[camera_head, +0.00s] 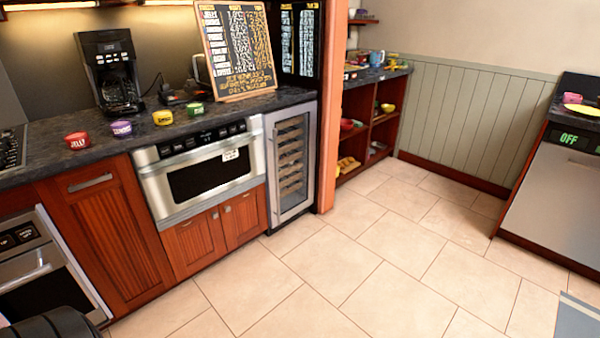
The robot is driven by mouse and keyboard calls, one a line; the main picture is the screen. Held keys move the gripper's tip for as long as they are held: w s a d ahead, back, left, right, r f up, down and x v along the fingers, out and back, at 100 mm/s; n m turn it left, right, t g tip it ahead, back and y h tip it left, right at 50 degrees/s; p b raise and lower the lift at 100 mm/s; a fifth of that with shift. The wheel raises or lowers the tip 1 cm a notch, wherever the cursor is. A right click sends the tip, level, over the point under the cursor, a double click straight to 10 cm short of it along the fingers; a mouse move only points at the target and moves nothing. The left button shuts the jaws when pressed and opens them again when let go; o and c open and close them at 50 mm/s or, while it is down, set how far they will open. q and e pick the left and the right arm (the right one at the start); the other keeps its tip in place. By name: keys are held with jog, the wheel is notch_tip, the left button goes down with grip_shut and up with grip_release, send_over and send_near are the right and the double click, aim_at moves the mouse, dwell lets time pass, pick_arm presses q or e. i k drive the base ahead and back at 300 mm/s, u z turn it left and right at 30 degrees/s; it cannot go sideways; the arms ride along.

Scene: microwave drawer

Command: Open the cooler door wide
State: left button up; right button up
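The cooler is the narrow steel-framed unit at the end of the counter, right of the microwave drawer. Its door (291,165) has a dark glass panel with several wire shelves behind it, and it looks shut. A thin vertical line, which may be its handle, runs along the left side of the door frame. Neither of my grippers shows in the head view.
The steel microwave drawer (203,172) sits left of the cooler above wooden cabinet doors (213,235). An orange post (333,110) stands close on the cooler's right. The tiled floor (350,260) before the cooler is clear. A dishwasher-like unit (555,205) stands at right.

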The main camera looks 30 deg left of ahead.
aim_at(269, 118)
jog(key=u, duration=0.5)
jog(key=i, duration=0.4)
jog(key=u, duration=0.8)
jog(key=i, duration=1.5)
jog(key=z, duration=0.65)
